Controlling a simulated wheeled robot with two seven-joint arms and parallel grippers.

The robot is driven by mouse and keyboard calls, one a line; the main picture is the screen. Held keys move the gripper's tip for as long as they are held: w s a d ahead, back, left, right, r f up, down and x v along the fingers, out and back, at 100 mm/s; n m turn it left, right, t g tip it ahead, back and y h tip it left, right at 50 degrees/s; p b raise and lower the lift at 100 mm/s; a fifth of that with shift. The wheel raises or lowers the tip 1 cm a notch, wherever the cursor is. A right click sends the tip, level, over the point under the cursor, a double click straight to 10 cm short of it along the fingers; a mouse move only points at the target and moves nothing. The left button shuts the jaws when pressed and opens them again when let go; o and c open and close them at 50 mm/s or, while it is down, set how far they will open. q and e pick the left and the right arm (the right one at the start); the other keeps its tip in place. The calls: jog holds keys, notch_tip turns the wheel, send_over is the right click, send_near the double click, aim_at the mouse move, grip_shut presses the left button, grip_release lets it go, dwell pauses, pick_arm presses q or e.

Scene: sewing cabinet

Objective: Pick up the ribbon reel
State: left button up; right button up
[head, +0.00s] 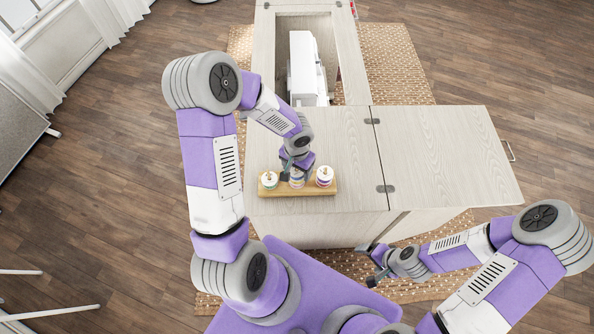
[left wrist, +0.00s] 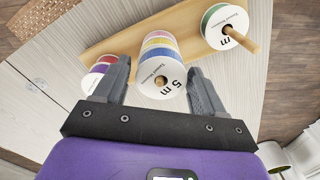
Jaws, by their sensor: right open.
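Ribbon reels sit on pegs on a wooden stand (head: 310,191) near the cabinet top's front edge. The left reel (head: 269,181) is white with a green edge. The right stack (head: 324,177) shows red and purple bands. The middle stack (left wrist: 160,62) has pink, yellow and blue bands and a white "5 m" face. My left gripper (head: 297,174) is over the middle stack, partly hiding it in the head view. In the left wrist view its fingers (left wrist: 160,92) are apart on either side of this stack, with a gap on the left. My right gripper (head: 377,270) is open and empty, off the cabinet's front.
A white sewing machine (head: 303,70) stands in the cabinet's recess at the back. The folded-out leaf (head: 445,155) on the right is bare.

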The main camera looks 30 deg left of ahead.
pick_arm(q)
jog(key=c, duration=0.7)
jog(key=shift+r, duration=0.15)
jog(key=shift+c, duration=0.2)
notch_tip(320, 180, up, 10)
jog(key=shift+f+p, duration=0.1)
jog(key=shift+p, duration=1.05)
